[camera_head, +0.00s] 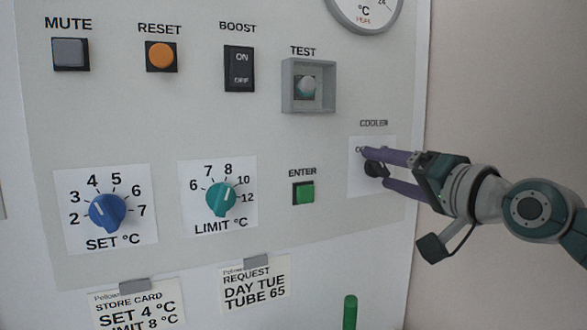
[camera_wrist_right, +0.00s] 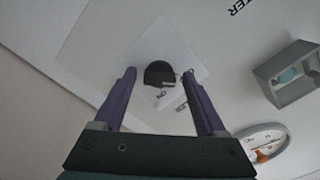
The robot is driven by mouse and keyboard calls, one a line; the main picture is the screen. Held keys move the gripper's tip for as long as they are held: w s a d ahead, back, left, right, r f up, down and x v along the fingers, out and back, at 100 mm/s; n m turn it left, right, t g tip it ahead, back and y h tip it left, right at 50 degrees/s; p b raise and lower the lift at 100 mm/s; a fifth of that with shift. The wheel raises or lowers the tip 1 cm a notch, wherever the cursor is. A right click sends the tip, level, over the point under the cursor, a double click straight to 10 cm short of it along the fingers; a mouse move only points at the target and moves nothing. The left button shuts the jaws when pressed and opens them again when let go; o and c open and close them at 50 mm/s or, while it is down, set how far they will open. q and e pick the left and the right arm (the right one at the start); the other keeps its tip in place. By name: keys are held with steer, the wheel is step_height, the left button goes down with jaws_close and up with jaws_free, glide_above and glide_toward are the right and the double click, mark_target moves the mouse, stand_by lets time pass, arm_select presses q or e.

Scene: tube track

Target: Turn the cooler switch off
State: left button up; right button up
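The cooler switch is a black rotary knob (camera_head: 374,169) on a white plate (camera_head: 357,182) under the label COOLER, at the right of the panel. In the right wrist view the knob (camera_wrist_right: 158,73) shows on its white plate, with small lettering beside it, partly too small to read. My right gripper (camera_head: 380,168) comes in from the right. Its two purple fingers are open, one on either side of the knob, and in the right wrist view (camera_wrist_right: 159,76) a gap shows between each finger and the knob. The fingers hide part of the plate's lettering in the head view. My left gripper is not in view.
A green ENTER button (camera_head: 304,193) is left of the cooler plate. A TEST button sits in a raised grey guard (camera_head: 308,86) above. Blue SET (camera_head: 107,211) and teal LIMIT (camera_head: 221,199) dials are further left. A round gauge (camera_head: 365,8) is at the top.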

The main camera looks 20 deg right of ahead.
steer(key=shift+o, duration=0.2)
steer(key=shift+s, duration=0.15)
steer(key=s, duration=0.9)
steer(key=shift+s+d, duration=0.35)
steer(key=shift+d, duration=0.05)
